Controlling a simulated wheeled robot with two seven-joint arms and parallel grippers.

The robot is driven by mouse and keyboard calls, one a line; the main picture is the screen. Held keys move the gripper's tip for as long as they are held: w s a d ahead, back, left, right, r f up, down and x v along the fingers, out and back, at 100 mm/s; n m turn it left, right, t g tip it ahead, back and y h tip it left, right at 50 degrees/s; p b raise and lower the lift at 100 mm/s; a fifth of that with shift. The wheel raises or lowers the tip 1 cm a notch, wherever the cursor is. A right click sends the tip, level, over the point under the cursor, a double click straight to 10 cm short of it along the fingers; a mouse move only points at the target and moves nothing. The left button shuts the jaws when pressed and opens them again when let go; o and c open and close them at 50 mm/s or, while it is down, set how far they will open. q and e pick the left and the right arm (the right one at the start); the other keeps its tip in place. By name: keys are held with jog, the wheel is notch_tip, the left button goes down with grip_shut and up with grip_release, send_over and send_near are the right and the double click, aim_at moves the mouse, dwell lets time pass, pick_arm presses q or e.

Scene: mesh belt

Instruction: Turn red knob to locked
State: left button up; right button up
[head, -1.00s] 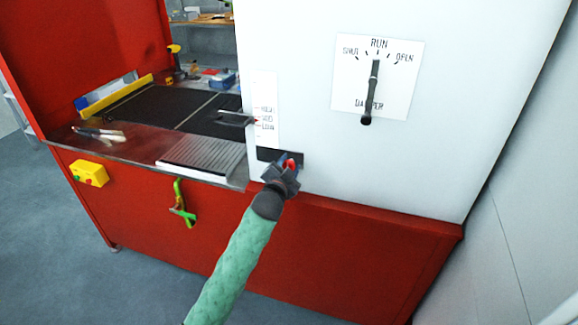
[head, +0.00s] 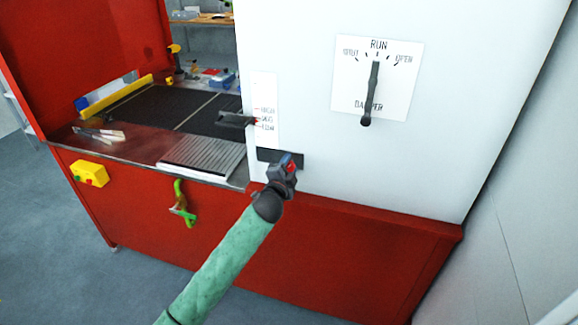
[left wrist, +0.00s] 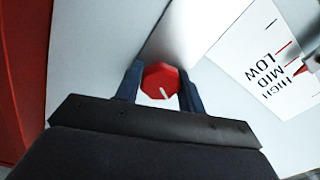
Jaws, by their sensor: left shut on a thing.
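The red knob (left wrist: 160,82) has a faceted rim and a white pointer line. It sits low on the white panel (head: 310,80), in front of a dark plate (head: 267,155). In the left wrist view the pointer line runs down and slightly right. My left gripper (head: 288,164) is at the knob, and its two fingers (left wrist: 160,88) lie one on each side of it. It is shut on the knob. In the head view the gripper hides most of the knob. Any lettering around the knob is not readable. My right gripper is not in view.
Above the knob are a HIGH/MID/LOW scale (head: 264,112) with a dark lever (head: 235,119), and a damper dial (head: 400,80) with its handle pointing down. A yellow button box (head: 89,173) and green-handled tool (head: 182,203) are on the red front at left.

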pick_arm(q)
jog(key=shift+m, duration=1)
jog(key=m+p, duration=0.1)
jog(key=m, duration=0.2)
jog(key=shift+m, duration=0.3)
jog(key=m+p, duration=0.2)
jog(key=m, duration=0.3)
jog(key=shift+f, duration=0.1)
jog(key=shift+m+p, duration=0.3)
jog(key=shift+m, duration=0.3)
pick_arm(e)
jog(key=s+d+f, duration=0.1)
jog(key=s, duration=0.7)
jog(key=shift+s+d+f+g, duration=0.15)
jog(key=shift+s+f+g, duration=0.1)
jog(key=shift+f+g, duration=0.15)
pick_arm(q)
jog(key=shift+f, duration=0.1)
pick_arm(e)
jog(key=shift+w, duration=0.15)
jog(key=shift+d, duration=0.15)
